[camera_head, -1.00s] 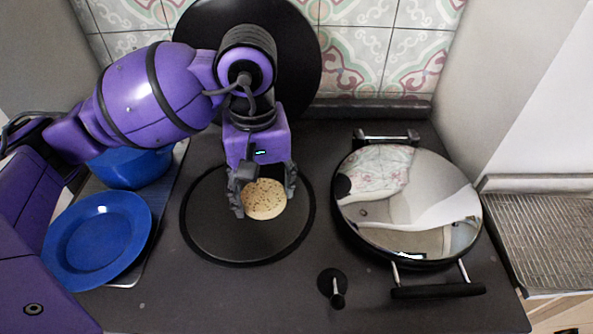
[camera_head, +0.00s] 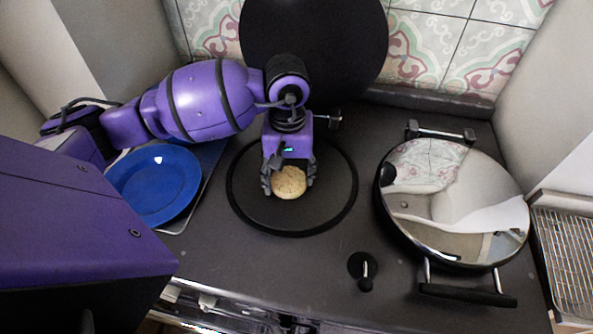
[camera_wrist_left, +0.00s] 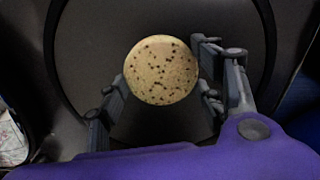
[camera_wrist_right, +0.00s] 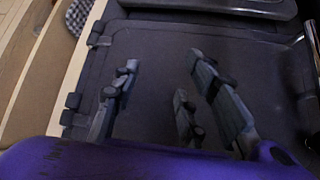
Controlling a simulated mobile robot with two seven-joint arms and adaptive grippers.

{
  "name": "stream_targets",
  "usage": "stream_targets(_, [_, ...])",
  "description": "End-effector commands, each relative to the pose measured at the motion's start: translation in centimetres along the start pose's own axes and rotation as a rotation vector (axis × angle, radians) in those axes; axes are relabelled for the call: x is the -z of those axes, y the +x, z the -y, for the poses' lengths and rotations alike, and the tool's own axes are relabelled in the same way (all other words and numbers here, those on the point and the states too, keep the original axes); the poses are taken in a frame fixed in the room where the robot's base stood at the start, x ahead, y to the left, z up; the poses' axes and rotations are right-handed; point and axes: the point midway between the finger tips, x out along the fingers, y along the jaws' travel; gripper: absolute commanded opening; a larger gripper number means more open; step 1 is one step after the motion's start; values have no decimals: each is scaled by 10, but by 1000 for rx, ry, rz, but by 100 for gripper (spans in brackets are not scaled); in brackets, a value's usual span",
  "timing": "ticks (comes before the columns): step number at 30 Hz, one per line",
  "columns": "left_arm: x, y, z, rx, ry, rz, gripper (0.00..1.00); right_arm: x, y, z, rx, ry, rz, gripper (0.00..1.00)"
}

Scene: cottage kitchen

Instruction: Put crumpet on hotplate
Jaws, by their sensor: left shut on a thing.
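The crumpet (camera_head: 289,183) is pale, round and speckled with holes. It is over the left hotplate (camera_head: 290,216), a round black plate whose lid (camera_head: 315,45) is raised behind it. My left gripper (camera_head: 289,187) points down over the hotplate, its fingers on either side of the crumpet. The left wrist view shows the crumpet (camera_wrist_left: 161,70) between the fingers, with the hotplate behind it. I cannot tell whether the crumpet touches the plate. My right gripper (camera_wrist_right: 160,75) shows only in the right wrist view, fingers apart and empty, in front of a dark panelled surface.
A shiny domed lid (camera_head: 455,205) covers the right side of the stove, with a black handle at its front. A blue plate (camera_head: 158,185) lies at the left. A small black knob (camera_head: 364,272) stands near the front edge. A wire rack (camera_head: 570,255) is at far right.

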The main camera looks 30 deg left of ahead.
Motion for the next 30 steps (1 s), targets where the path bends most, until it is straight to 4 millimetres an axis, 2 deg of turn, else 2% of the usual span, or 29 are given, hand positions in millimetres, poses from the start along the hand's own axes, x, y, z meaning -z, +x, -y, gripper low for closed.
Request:
stream_targets(6, [0, 5, 0, 0, 1, 1, 47, -8, 1, -2, -3, -1, 11, 40])
stream_targets(7, [0, 4, 0, 0, 1, 1, 64, -7, 1, -2, -4, -1, 9, 40])
stream_targets(11, [0, 3, -1, -1, 1, 0, 81, -5, 1, -4, -7, -2, 6, 40])
stream_targets(22, [0, -1, -1, -2, 0, -2, 81, 2, -1, -5, -6, -8, -5, 40])
stream_targets(26, [2, -14, -1, -2, 2, -5, 81, 0, -1, -4, -2, -10, -1, 40])
stream_targets(30, [2, -42, -1, -2, 1, -6, 81, -4, 0, -2, 0, -10, 5, 40])
